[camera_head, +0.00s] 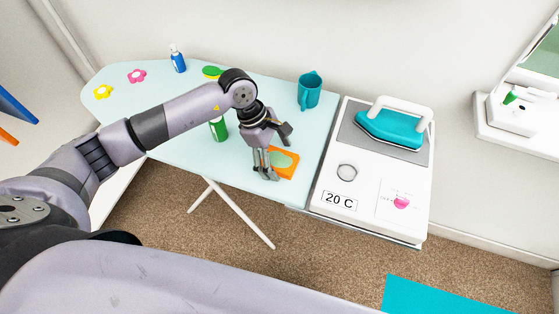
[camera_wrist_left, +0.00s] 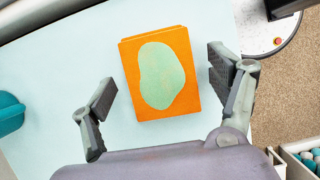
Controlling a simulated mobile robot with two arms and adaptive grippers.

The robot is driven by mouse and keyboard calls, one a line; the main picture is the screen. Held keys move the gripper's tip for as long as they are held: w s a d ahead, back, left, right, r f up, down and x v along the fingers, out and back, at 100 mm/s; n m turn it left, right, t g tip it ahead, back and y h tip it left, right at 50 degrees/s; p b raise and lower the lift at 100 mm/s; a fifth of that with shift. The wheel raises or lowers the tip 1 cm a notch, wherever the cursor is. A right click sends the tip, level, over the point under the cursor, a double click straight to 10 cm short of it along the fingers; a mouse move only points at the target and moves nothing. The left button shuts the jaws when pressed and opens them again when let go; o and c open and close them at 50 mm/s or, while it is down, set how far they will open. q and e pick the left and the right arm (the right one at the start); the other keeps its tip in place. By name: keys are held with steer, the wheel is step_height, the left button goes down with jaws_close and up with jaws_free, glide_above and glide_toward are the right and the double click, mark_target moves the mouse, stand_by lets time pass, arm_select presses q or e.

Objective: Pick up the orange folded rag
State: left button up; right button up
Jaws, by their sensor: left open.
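The orange folded rag (camera_head: 285,162) has a pale green patch on top. It lies on the light blue ironing board (camera_head: 180,82) near the board's front right edge. In the left wrist view the rag (camera_wrist_left: 130,72) lies flat between and just beyond the fingers. My left gripper (camera_head: 277,152) is over the rag and partly hides it in the head view. In the left wrist view the left gripper (camera_wrist_left: 160,95) is open with the fingers on either side of the rag, with a gap to each. My right gripper is not in view.
A green and white bottle (camera_head: 218,129) stands left of the gripper. A teal pitcher (camera_head: 309,90) stands behind it. A teal iron (camera_head: 391,127) rests on the white unit at right. A blue bottle (camera_head: 177,58) and flower shapes sit at the board's far left.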

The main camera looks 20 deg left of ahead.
arm_select(q)
steer(key=shift+f+b, duration=0.15)
steer(key=shift+b, duration=0.15)
stand_by(0.4)
steer(key=shift+s, duration=0.15)
steer(key=c, duration=1)
